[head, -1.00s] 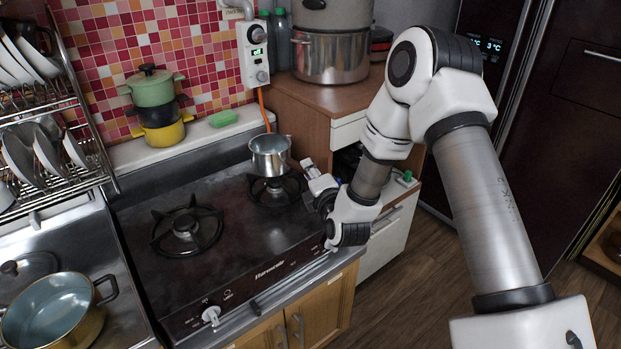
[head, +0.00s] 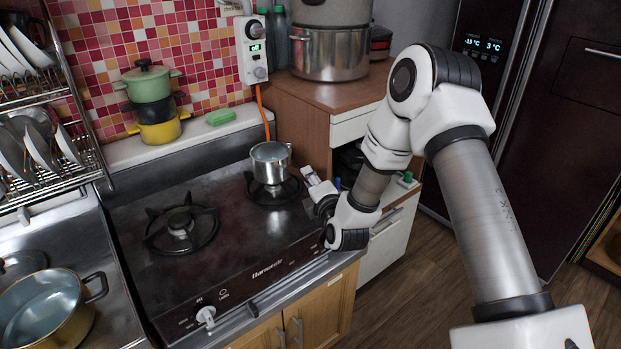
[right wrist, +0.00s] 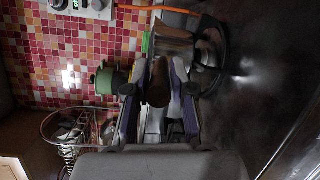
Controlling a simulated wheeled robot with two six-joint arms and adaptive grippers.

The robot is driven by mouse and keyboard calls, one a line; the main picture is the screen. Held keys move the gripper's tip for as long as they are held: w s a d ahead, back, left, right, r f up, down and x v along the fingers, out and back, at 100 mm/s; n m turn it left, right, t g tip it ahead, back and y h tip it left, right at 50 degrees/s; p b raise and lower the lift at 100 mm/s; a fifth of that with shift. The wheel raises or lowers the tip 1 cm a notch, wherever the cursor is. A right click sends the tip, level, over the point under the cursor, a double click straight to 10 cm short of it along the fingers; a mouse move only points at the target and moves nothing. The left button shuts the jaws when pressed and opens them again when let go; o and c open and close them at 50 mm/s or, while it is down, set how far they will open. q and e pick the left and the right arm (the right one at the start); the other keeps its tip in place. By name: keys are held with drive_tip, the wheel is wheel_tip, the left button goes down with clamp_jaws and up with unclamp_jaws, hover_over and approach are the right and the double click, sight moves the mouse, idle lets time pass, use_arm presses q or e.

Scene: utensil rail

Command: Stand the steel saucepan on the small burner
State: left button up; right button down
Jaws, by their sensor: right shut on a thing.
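The steel saucepan (head: 270,163) is upright over the small burner (head: 287,195) at the back right of the stove. Its base is at or just above the grate; I cannot tell for sure whether it touches. My right gripper (head: 309,176) is to the right of the pan, shut on its handle. In the right wrist view, turned sideways, the handle (right wrist: 158,92) lies between the fingers, with the pan (right wrist: 174,38) beyond and the burner grate (right wrist: 212,55) close to its base. My left gripper is not in view.
The larger burner (head: 181,225) at the left is empty. Stacked coloured pots (head: 151,100) and a green sponge (head: 220,117) stand on the back ledge. A wooden cabinet (head: 300,100) with a big pot (head: 330,55) is behind my right arm. A brass-coloured pot (head: 45,310) is front left.

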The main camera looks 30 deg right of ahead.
drive_tip(key=c, duration=1.1)
unclamp_jaws()
drive_tip(key=shift+o, duration=0.5)
drive_tip(key=shift+s, duration=0.1)
drive_tip(key=shift+r, duration=0.15)
drive_tip(key=r+v, duration=0.1)
drive_tip(key=v, duration=1.1)
drive_tip(key=s+a+f+m+g+y, duration=0.2)
drive_tip(key=s+a+f+m+g, duration=0.15)
drive_tip(key=f, duration=0.65)
drive_tip(key=s+a+f+m+g+y, duration=0.2)
drive_tip(key=s+a+f+m+g, duration=0.15)
drive_tip(key=f, duration=0.65)
drive_tip(key=s+a+f+m+g, duration=0.2)
drive_tip(key=s+f+m+g, duration=0.3)
drive_tip(key=s, duration=0.4)
drive_tip(key=s+a+f+m+g, duration=0.2)
drive_tip(key=s+f+m+g, duration=0.2)
drive_tip(key=s, duration=0.6)
wheel_tip(320, 180, down, 4)
drive_tip(key=shift+r+m+g, duration=0.1)
drive_tip(key=shift+m+g, duration=0.3)
drive_tip(key=shift+m, duration=0.8)
drive_tip(key=shift+w+a, duration=0.1)
